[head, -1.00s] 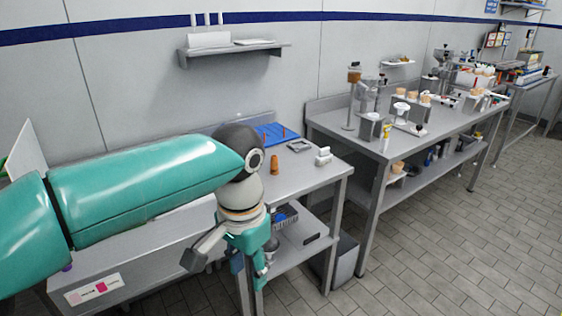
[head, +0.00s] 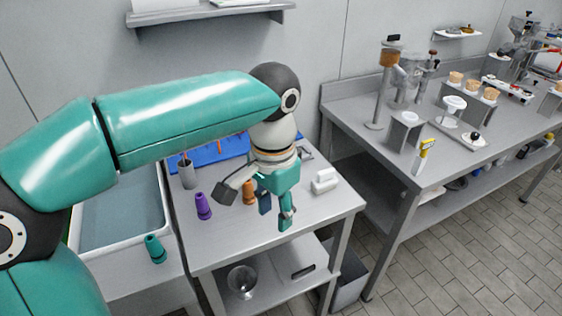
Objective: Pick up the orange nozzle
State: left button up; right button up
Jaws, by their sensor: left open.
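The orange nozzle (head: 249,191) stands on the metal table (head: 215,243), partly hidden behind my left wrist and gripper. My left gripper (head: 275,212) is open and points down over the table, just to the right of the nozzle in the picture. Nothing shows between its fingers. I cannot tell its exact height above the table. My right gripper is not in view.
A purple nozzle (head: 203,206) and a grey cup (head: 187,173) stand left of the orange nozzle. A teal nozzle (head: 155,249) stands near the sink (head: 163,222). A blue mat (head: 208,154) lies behind. A white object (head: 324,182) sits at right.

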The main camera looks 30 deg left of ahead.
aim_at(248, 189)
jog(key=z, duration=0.1)
jog(key=i, duration=1)
jog(key=u, duration=0.95)
jog(key=k, duration=0.9)
jog(key=u, duration=0.2)
jog(key=i, duration=0.9)
jog(key=z, duration=0.05)
